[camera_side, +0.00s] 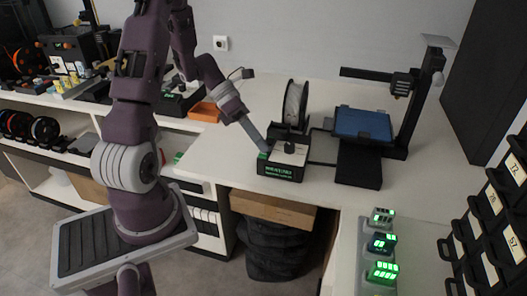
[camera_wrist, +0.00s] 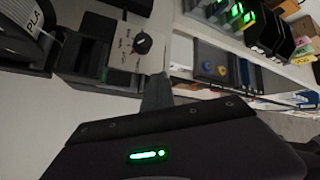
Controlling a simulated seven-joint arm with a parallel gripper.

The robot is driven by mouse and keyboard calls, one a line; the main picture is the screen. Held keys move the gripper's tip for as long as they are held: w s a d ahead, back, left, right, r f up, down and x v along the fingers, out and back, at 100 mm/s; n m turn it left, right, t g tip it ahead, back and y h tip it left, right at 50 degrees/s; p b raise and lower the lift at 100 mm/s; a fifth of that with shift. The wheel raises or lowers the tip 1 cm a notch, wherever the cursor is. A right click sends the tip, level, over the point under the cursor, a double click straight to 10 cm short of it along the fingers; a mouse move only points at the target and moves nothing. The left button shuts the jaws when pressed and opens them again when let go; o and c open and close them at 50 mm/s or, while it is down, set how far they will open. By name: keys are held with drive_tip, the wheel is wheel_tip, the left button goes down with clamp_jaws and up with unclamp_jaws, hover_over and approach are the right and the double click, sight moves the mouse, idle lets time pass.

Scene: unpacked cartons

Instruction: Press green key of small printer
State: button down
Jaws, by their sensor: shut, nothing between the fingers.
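A small 3D printer with a blue bed (camera_side: 362,124) and black frame stands on the white table in the side view. Left of it is a black control box (camera_side: 283,171) with green lettering on its front and a pale top panel with a dark knob (camera_side: 289,148). The panel and knob (camera_wrist: 142,43) also show in the wrist view. A small green patch (camera_side: 263,155) shows at the box's left edge, by my fingertips; I cannot tell for sure that it is the key. My gripper (camera_side: 264,149) is shut and empty, pointing down at that edge. Contact is unclear. Its fingers (camera_wrist: 157,88) show beside the panel.
A filament spool (camera_side: 294,104) stands upright behind the box. Several green-lit units (camera_side: 382,242) stand on a counter at front right, near black drawers (camera_side: 495,200). An orange tray (camera_side: 205,112) lies to the left. The table's front edge is close to the box.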

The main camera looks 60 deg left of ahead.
drive_tip(key=shift+r, duration=0.95)
drive_tip(key=shift+r, duration=2.45)
